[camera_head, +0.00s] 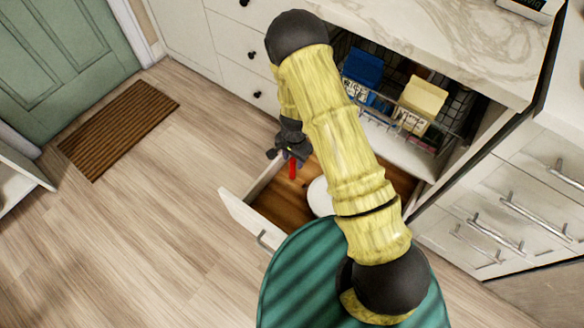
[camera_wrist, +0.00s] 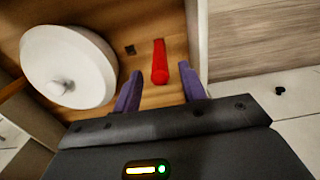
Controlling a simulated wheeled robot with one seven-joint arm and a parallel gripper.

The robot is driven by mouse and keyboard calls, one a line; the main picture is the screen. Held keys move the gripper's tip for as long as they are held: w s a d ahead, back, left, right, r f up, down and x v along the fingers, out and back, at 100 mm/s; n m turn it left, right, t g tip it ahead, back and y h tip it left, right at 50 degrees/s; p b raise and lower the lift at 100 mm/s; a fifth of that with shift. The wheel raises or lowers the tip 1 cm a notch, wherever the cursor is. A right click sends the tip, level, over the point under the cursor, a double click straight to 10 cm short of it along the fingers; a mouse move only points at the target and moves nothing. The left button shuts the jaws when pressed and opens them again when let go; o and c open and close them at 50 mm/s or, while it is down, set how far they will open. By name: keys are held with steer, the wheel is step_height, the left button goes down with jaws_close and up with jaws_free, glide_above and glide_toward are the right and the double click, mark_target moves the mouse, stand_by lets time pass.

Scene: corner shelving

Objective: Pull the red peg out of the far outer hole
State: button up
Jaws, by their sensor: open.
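The red peg (camera_head: 292,168) shows just below my gripper (camera_head: 287,156), inside the open drawer. In the wrist view the peg (camera_wrist: 159,62) stands out from a brown wooden surface (camera_wrist: 178,20), its wider end toward me. My open gripper (camera_wrist: 161,76) has its two purple fingers on either side of the peg's line, with gaps on both sides. A dark square hole (camera_wrist: 130,49) lies left of the peg and looks empty. Where the peg meets the wood is not clear.
A white round lidded object (camera_wrist: 68,66) sits left of the peg; it is partly hidden behind my arm in the head view (camera_head: 319,197). The drawer front (camera_head: 247,222) and side wall are close by. A rack with blue (camera_head: 361,68) and yellow cartons (camera_head: 421,98) stands behind.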

steer(key=shift+f, duration=0.4)
steer(key=shift+a, duration=0.1)
steer(key=shift+s, duration=0.15)
